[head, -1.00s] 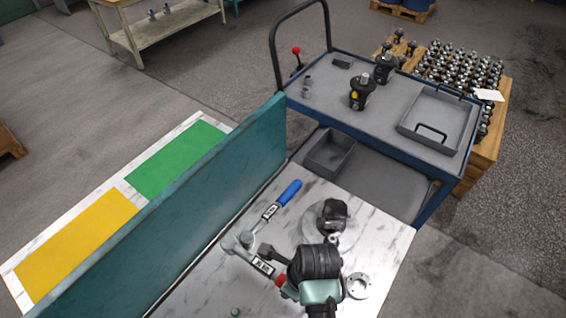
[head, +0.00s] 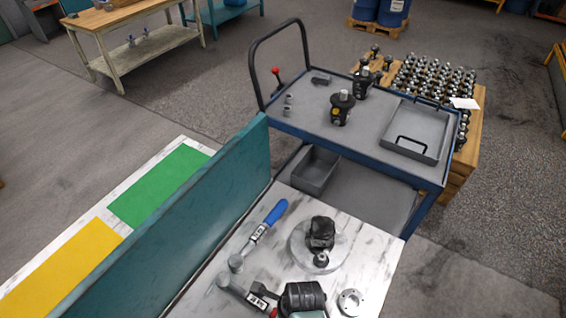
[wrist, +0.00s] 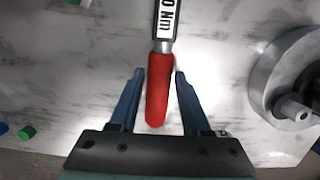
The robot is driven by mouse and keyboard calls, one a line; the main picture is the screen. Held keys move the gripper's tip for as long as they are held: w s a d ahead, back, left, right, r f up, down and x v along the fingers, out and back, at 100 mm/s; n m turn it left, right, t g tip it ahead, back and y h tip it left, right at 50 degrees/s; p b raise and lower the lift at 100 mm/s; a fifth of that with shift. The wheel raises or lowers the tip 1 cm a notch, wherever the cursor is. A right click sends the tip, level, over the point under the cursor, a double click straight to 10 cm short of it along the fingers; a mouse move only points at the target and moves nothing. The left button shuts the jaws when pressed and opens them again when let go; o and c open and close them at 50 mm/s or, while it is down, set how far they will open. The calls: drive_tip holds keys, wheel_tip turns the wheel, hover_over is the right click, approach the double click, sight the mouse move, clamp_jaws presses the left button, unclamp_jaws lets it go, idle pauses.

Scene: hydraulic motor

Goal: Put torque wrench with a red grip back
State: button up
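The torque wrench with a red grip (head: 256,301) lies on the marbled bench top at the bottom of the head view, partly hidden by my arm. In the wrist view its red grip (wrist: 158,92) lies between the two blue fingers of my gripper (wrist: 159,74), with a gap on each side. My gripper is open. The wrench's label and metal shaft run up out of the wrist view. A second torque wrench with a blue grip (head: 267,221) lies beside it on the bench.
A round metal base with a black part (head: 320,234) stands right of the wrenches. A small flanged ring (head: 349,301) lies near the right edge. A teal panel (head: 190,215) borders the bench on the left. A blue cart (head: 376,122) stands behind.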

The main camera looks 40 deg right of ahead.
drive_tip(key=shift+o, duration=1.3)
drive_tip(key=shift+r, duration=0.1)
wheel_tip(320, 180, up, 12)
drive_tip(key=s, duration=0.2)
drive_tip(key=shift+d+p, duration=0.3)
drive_tip(key=shift+d, duration=0.1)
